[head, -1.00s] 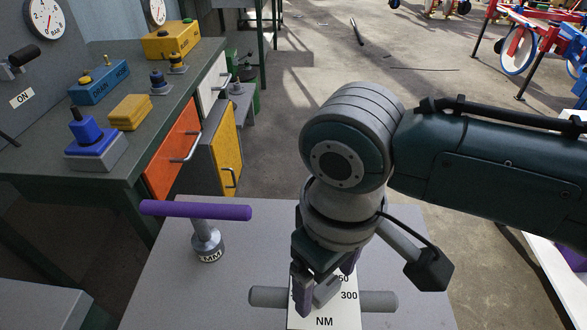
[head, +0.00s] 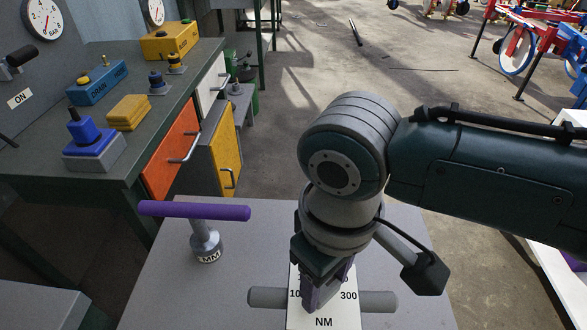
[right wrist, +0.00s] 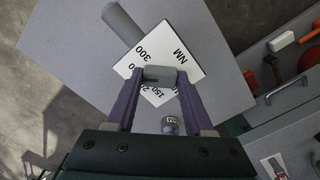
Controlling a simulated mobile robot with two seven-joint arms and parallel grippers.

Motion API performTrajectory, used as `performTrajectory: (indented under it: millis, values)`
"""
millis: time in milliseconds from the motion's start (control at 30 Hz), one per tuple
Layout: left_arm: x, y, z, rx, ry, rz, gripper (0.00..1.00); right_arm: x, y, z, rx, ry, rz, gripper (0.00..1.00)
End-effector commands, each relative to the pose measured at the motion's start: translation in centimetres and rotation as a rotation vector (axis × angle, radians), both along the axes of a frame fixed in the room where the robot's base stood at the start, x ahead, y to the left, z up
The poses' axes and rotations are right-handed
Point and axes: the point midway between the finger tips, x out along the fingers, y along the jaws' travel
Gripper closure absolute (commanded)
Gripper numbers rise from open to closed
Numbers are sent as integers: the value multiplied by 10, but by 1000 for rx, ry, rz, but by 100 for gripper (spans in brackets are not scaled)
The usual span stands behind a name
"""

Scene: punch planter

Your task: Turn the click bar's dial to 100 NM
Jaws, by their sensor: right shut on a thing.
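The click bar (head: 378,301) is a grey bar lying across the table under a white scale plate (head: 323,322) marked NM. The figure 300 shows right of my right gripper (head: 316,300), and part of a figure starting with 10 shows on the left. My fingers hide the dial in the head view. In the right wrist view, my purple fingers (right wrist: 158,76) are shut on the small grey dial (right wrist: 158,75), over the plate (right wrist: 180,57). The dial's pointing direction is unclear. My left gripper is not in view.
A T-shaped tool with a purple handle (head: 195,211) stands upright left of the plate on the grey table (head: 160,290). A green workbench (head: 55,158) with coloured blocks and drawers stands further left. The table between the T-tool and the plate is clear.

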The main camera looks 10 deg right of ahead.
Motion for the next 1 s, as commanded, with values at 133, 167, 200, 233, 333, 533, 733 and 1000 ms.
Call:
performTrajectory:
  millis: [133, 167, 200, 233, 333, 533, 733, 1000]
  values:
    - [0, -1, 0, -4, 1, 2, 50, 0, 0, 0, 0, 0, 0, 100]
    - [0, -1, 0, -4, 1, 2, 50, 0, 0, 0, 0, 0, 0, 100]
    - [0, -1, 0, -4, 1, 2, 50, 0, 0, 0, 0, 0, 0, 100]
    - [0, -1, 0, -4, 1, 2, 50, 0, 0, 0, 0, 0, 1, 100]
    - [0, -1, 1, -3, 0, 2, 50, 0, 0, 1, 0, 0, 12, 100]
    - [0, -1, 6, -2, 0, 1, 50, 0, 0, 1, -1, 1, 77, 100]
    - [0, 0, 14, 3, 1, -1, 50, 0, 0, 2, 0, 1, 216, 100]
    - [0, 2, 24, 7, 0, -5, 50, 0, 0, 2, 0, 2, 468, 100]
